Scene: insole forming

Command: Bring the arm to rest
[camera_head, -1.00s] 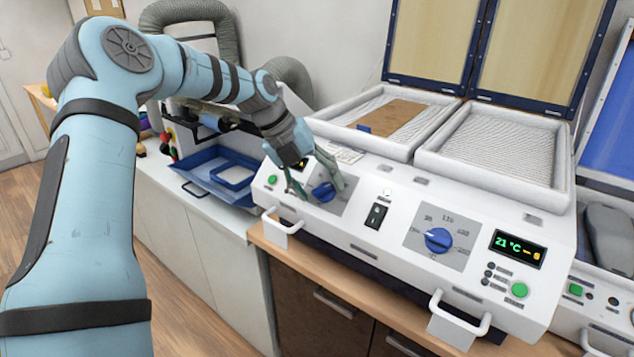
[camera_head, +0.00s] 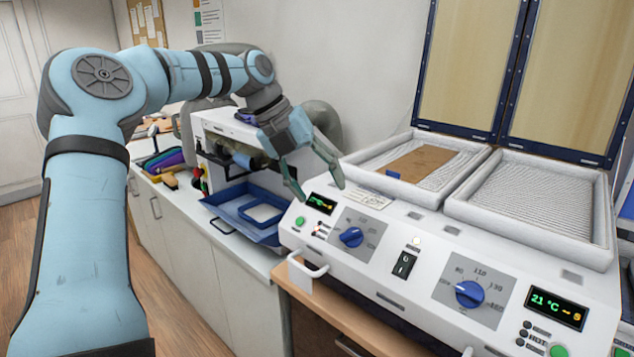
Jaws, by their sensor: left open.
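My left arm (camera_head: 85,240) comes in from the left and reaches over toward the white forming machine (camera_head: 380,275). My left gripper (camera_head: 322,192) is open and empty, its fingers pointing down and right. It hangs above the left part of the machine's front panel, close to the left display (camera_head: 321,203) in the picture. The left blue knob (camera_head: 351,237) is below and right of the fingers, clear of them. My right gripper is not in view.
The right blue knob (camera_head: 469,293) and a display reading 21 °C (camera_head: 556,308) are on the panel. A brown sheet (camera_head: 421,163) lies in the left bed (camera_head: 372,157); the right bed (camera_head: 535,195) is empty. Both lids (camera_head: 470,60) stand raised. A blue tray (camera_head: 232,218) sits left.

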